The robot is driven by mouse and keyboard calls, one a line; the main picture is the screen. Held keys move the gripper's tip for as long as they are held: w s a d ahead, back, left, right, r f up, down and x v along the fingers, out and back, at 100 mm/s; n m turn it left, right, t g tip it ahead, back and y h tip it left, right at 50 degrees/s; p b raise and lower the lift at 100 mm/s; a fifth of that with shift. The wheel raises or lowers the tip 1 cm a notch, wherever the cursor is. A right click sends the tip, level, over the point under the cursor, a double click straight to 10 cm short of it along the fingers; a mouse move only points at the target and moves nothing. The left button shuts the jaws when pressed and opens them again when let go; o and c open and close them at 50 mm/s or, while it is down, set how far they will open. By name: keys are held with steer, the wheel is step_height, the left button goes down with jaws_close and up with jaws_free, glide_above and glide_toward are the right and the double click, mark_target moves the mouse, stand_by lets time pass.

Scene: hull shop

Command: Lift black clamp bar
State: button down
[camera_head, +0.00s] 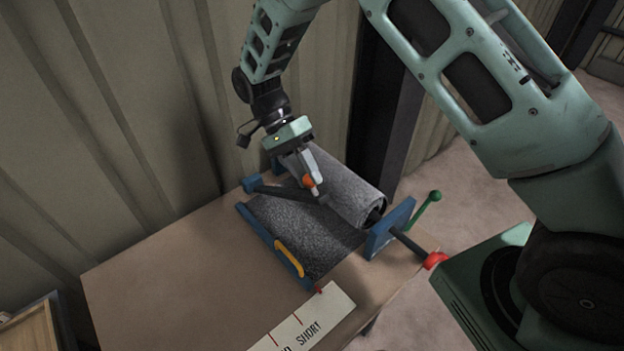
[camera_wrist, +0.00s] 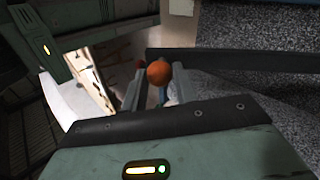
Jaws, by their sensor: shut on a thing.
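The black clamp bar (camera_head: 285,190) runs from a blue bracket at the left of the blue frame (camera_head: 262,232) across a grey speckled sheet (camera_head: 300,222). An orange ball knob (camera_head: 309,182) is at its near end. My gripper (camera_head: 314,187) reaches down from above with its fingers shut at the knob end of the bar. In the wrist view, the orange knob (camera_wrist: 158,72) sits between the two fingers (camera_wrist: 156,82), and the bar (camera_wrist: 235,60) stretches off to the right. I cannot tell whether the bar touches the sheet.
A roll of the grey material (camera_head: 350,188) lies just right of the bar. A yellow handle (camera_head: 289,258), green-knobbed lever (camera_head: 428,206) and red knob (camera_head: 436,260) edge the frame. A lettered card (camera_head: 305,322) lies in front. The table's left side (camera_head: 165,280) is clear; a wall stands behind.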

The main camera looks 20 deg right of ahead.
steer(key=shift+v, duration=0.85)
steer(key=shift+w, duration=0.15)
steer(key=c, duration=1.1)
jaws_free()
steer(key=shift+f, duration=0.1)
steer(key=b+v, duration=0.2)
steer(key=v, duration=1.5)
steer(key=shift+w, duration=0.15)
steer(key=s+a+f+n+t+y+b, duration=0.1)
steer(key=s+a+n+t+y+b, duration=0.15)
steer(key=s+n, duration=0.7)
steer(key=s+a+f+n+t+y+b, duration=0.1)
steer(key=s+f+n+t, duration=0.3)
steer(key=s, duration=1.1)
steer(key=s+d+f+n, duration=0.1)
steer(key=s+d+n, duration=0.1)
steer(key=s+n, duration=0.1)
steer(key=s+d+f+n+t+b, duration=0.1)
steer(key=s+d+n, duration=0.1)
steer(key=s, duration=0.3)
steer(key=shift+s+n, duration=0.4)
steer(key=shift+n, duration=0.25)
